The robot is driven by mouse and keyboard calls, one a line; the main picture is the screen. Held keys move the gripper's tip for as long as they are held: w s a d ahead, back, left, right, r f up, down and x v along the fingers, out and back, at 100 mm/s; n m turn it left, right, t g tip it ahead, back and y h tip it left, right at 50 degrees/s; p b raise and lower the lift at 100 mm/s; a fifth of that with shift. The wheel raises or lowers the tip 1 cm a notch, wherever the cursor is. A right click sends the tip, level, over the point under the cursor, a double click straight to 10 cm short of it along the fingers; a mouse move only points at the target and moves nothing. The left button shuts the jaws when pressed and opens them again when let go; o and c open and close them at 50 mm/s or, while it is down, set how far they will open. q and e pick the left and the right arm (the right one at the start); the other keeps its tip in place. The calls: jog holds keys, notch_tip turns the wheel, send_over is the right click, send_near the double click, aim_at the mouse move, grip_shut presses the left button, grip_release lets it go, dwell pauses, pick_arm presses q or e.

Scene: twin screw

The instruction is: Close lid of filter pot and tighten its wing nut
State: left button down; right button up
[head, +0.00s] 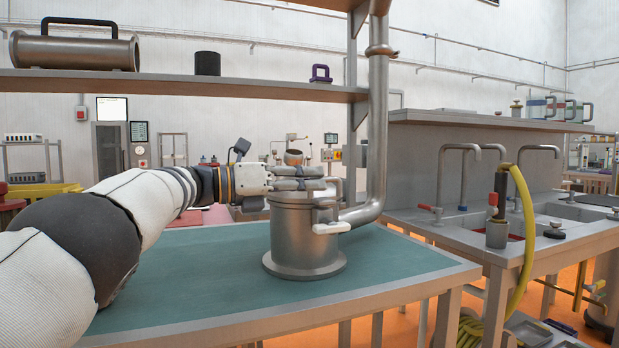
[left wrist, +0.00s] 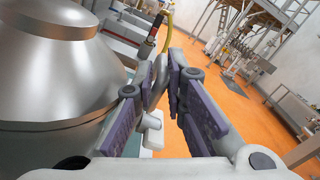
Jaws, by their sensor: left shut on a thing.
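The filter pot (head: 304,240) is a metal cylinder with a wide base flange, standing upright on the green-topped table. Its domed lid (left wrist: 60,80) fills the left of the left wrist view; in the head view my gripper mostly hides it, and only a round metal piece (head: 293,157) shows above. The lid appears level on the pot; whether it seats fully I cannot tell. My left gripper (head: 322,178) reaches across the pot's top, its purple-padded fingers (left wrist: 165,78) shut on a small grey part beside the lid, apparently the wing nut, largely hidden. My right gripper is out of view.
A white handle (head: 332,228) sticks out from the pot. A thick vertical pipe (head: 377,120) bends down close to the pot's right side. The green table top (head: 200,270) is clear in front. A shelf (head: 200,86) hangs above; a sink bench (head: 560,235) stands right.

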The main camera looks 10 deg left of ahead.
pick_arm(q)
jog(key=shift+s+d+f, duration=0.1)
jog(key=shift+d+f, duration=0.05)
jog(key=shift+f, duration=0.05)
jog(key=c, duration=2)
grip_release()
jog(key=shift+f, duration=0.1)
jog(key=shift+o, duration=0.2)
jog(key=v, duration=1.2)
jog(key=shift+r, duration=0.25)
